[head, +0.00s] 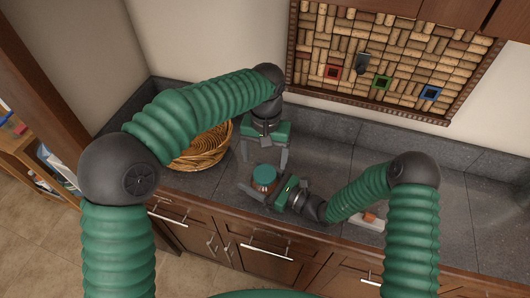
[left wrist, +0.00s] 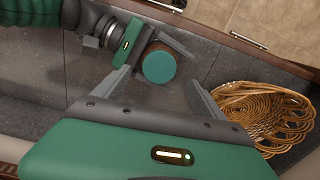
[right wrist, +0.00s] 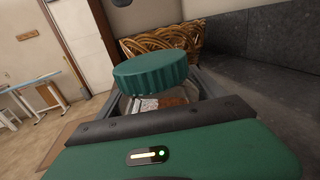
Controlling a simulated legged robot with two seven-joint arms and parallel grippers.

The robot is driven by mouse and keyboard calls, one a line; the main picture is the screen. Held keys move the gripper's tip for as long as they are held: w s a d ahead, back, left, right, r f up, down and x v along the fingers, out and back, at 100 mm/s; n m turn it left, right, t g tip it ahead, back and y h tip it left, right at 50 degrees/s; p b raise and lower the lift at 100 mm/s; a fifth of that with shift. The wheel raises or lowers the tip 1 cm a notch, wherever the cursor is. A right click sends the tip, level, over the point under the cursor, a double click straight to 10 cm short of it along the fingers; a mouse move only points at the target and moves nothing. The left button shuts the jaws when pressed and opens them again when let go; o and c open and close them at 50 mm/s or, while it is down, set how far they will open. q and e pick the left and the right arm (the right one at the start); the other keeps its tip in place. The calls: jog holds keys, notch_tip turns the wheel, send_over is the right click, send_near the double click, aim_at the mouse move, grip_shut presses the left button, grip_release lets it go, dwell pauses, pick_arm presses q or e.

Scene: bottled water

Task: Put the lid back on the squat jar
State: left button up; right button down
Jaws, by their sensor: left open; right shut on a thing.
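The squat glass jar (head: 264,186) with brownish contents stands near the counter's front edge. The green ribbed lid (head: 265,173) is over its mouth, and it shows in the right wrist view (right wrist: 152,71) slightly tilted across the picture. I cannot tell if it is seated or threaded. My right gripper (head: 262,188) is shut on the jar from the right side. My left gripper (head: 265,166) is open, pointing down above and behind the jar. In the left wrist view, its fingers (left wrist: 163,93) are spread either side of the lid (left wrist: 159,67), apart from it.
A wicker basket (head: 203,150) stands on the counter left of the jar. A white item with an orange part (head: 369,217) lies right, under my right arm. A cork board (head: 390,60) hangs on the back wall.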

aim_at(265, 173)
pick_arm(q)
jog(key=n, duration=0.3)
jog(key=shift+r, duration=0.25)
pick_arm(e)
jog(key=shift+f, duration=0.1)
pick_arm(q)
jog(key=n, duration=0.5)
jog(key=shift+w+r, duration=0.1)
jog(key=shift+r, duration=0.2)
notch_tip(265, 173, down, 8)
jog(key=shift+f, duration=0.1)
